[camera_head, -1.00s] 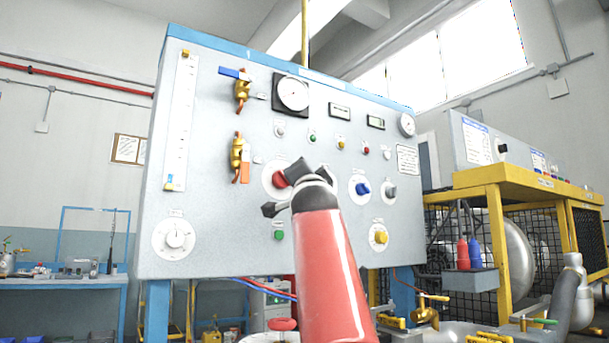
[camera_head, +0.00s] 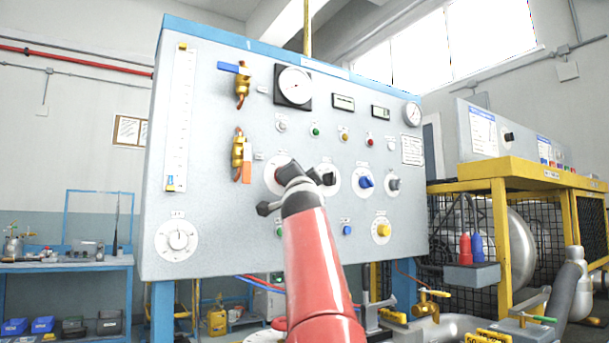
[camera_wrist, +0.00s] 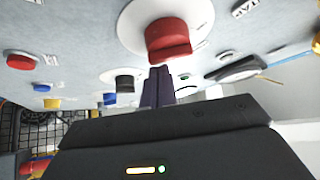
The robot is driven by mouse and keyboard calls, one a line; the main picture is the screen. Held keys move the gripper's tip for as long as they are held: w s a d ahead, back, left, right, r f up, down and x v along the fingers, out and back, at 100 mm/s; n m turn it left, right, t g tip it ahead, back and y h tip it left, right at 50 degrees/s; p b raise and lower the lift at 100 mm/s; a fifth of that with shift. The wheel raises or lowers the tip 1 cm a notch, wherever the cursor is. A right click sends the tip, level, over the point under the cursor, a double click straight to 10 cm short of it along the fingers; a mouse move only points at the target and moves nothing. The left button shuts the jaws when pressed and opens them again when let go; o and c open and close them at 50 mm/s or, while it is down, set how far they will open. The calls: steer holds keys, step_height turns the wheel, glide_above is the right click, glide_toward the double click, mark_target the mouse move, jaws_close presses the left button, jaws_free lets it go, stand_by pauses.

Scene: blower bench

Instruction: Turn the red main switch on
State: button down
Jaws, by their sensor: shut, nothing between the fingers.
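The red main switch (camera_wrist: 168,38) is a round red knob with a raised grip bar, on a white disc (camera_wrist: 132,27) in the wrist view. In the head view the switch (camera_head: 279,177) is mostly covered by my wrist, at the middle of the grey panel (camera_head: 225,215). My gripper (camera_wrist: 158,76) is shut and empty. Its dark fingertips are right by the near edge of the knob in the wrist view; I cannot tell whether they touch it. In the head view my fingers are hidden behind the wrist.
A blue knob (camera_head: 366,182), a yellow knob (camera_head: 382,230) and a white dial (camera_head: 177,240) share the panel. Brass valves with a blue handle (camera_head: 233,68) and an orange handle (camera_head: 247,173) stick out at the upper left. A yellow frame (camera_head: 500,230) stands at the right.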

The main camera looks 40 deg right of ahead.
steer(key=shift+a+f, duration=0.25)
steer(key=shift+a, duration=0.05)
stand_by(0.4)
